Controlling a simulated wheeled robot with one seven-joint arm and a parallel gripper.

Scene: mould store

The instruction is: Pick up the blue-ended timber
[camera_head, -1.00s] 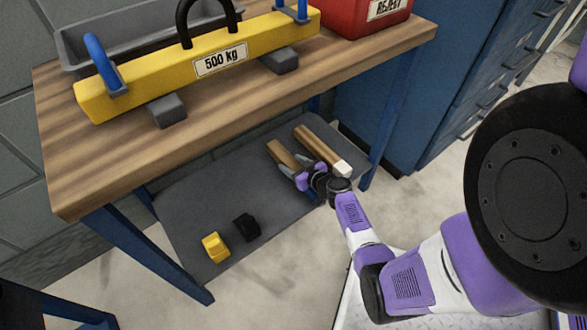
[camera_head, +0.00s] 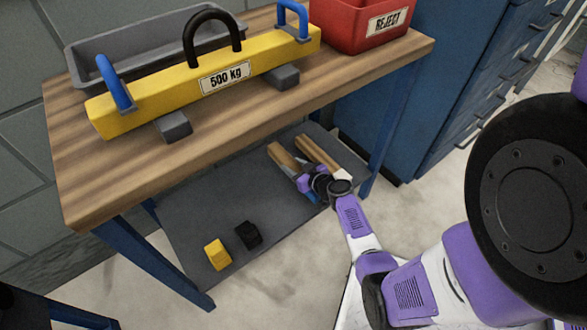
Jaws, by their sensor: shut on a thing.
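The blue-ended timber (camera_head: 281,155) lies on the grey lower shelf (camera_head: 200,205) under the bench, a brown length pointing toward me. My gripper (camera_head: 297,174) is shut on it near its front part and hides much of that part. A little blue shows just below the gripper. A second timber (camera_head: 316,151) with a white end lies close beside it on the right, partly behind my gripper and wrist. I cannot tell whether the held timber is clear of the shelf.
A yellow block (camera_head: 217,254) and a black block (camera_head: 248,235) sit at the shelf's front left. The wooden bench top (camera_head: 110,170) overhangs the shelf, carrying a yellow 500 kg beam (camera_head: 165,92), a grey tray (camera_head: 84,67) and a red reject bin (camera_head: 345,27). Blue legs (camera_head: 386,135) flank the shelf.

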